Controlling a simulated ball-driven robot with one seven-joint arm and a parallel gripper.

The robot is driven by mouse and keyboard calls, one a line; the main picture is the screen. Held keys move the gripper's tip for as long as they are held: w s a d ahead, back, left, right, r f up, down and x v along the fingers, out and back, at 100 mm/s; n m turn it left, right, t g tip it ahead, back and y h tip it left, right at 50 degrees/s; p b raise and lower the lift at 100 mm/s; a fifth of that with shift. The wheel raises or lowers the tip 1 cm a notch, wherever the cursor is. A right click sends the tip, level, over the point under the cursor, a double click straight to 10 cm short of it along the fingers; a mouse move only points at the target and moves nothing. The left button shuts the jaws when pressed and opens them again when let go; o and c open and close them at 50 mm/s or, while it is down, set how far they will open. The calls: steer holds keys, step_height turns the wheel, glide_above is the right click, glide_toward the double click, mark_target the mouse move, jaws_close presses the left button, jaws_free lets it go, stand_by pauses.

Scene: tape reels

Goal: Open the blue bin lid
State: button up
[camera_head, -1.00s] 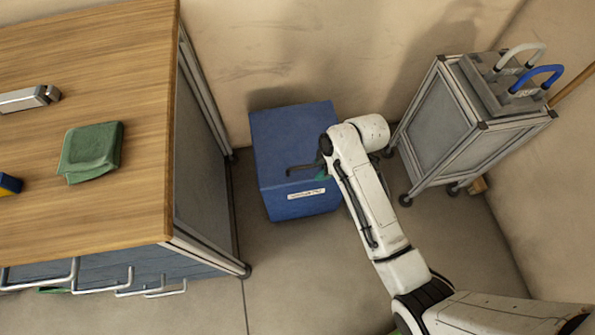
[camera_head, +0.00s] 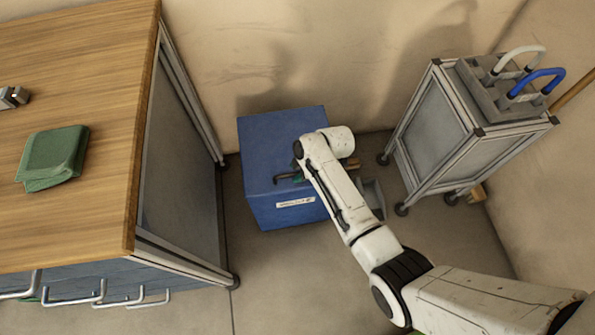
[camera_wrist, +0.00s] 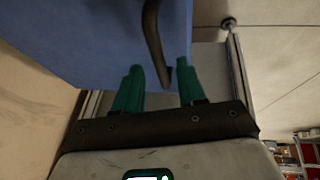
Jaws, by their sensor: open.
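The blue bin (camera_head: 262,150) stands on the floor against the wall with its lid down and a white label on its front. Its dark handle (camera_head: 285,179) shows partly at the front of the lid, left of my arm. In the wrist view, the blue surface of the bin (camera_wrist: 90,35) fills the upper left, and the dark handle (camera_wrist: 152,35) runs down to between the fingertips. My gripper (camera_wrist: 161,80) is open, its green fingers on either side of the handle's end; contact cannot be told. In the head view my arm hides the gripper.
A wooden-topped workbench (camera_head: 75,110) stands left of the bin, with a green cloth (camera_head: 53,157) on it. A grey trolley (camera_head: 450,140) stands to the right. A grey object (camera_head: 373,197) lies right of the bin. Floor in front is clear.

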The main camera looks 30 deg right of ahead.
steer(key=shift+a+f, duration=0.1)
steer(key=shift+f, duration=0.15)
jaws_close()
stand_by(0.6)
